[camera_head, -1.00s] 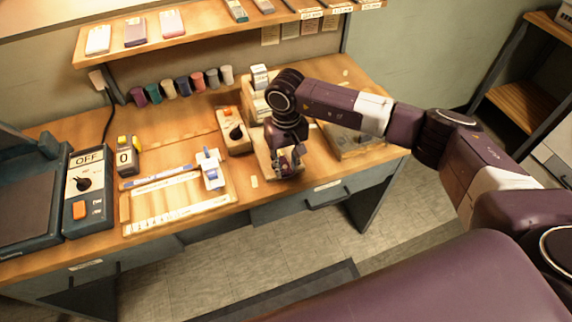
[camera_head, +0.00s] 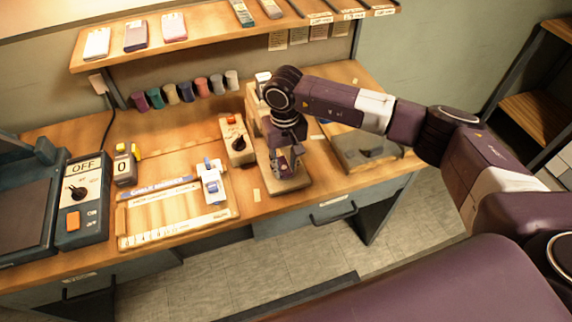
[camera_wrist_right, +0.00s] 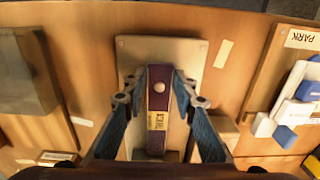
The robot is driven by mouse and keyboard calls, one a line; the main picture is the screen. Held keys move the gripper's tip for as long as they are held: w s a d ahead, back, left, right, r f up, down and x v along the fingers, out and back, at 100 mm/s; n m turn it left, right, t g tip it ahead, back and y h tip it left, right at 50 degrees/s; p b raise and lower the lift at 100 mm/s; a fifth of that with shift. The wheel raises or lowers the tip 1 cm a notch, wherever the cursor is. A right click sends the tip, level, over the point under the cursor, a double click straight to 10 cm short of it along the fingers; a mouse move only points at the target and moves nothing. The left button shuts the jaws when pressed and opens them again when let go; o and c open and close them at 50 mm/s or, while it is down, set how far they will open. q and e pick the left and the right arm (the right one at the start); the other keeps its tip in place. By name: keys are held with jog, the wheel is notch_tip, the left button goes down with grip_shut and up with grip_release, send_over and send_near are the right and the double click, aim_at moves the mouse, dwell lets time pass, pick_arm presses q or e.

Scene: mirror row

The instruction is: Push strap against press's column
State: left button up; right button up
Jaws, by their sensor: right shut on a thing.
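The press stands near the right of the bench, with a pale wooden base (camera_head: 291,183) and an upright part (camera_head: 250,103) behind my right arm. My right gripper (camera_head: 290,158) is low over this base. In the right wrist view, the gripper's blue-grey fingers (camera_wrist_right: 161,88) are closed on the sides of a dark maroon strap (camera_wrist_right: 158,88) with a round stud and a yellow label. The strap lies over the press's base (camera_wrist_right: 191,50). My arm hides most of the column, so I cannot tell whether the strap touches it. My left gripper is not in view.
A control box with a red knob (camera_head: 236,140) stands close left of the press. Further left are a wooden board (camera_head: 150,221) with a white-and-blue tool and an OFF switch box (camera_head: 83,200). A grey-topped block (camera_head: 365,150) is at right. A shelf (camera_head: 210,42) hangs above.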

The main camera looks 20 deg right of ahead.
jog(key=o, duration=1.2)
jog(key=shift+w, duration=0.2)
jog(key=shift+o, duration=0.2)
notch_tip(320, 180, up, 12)
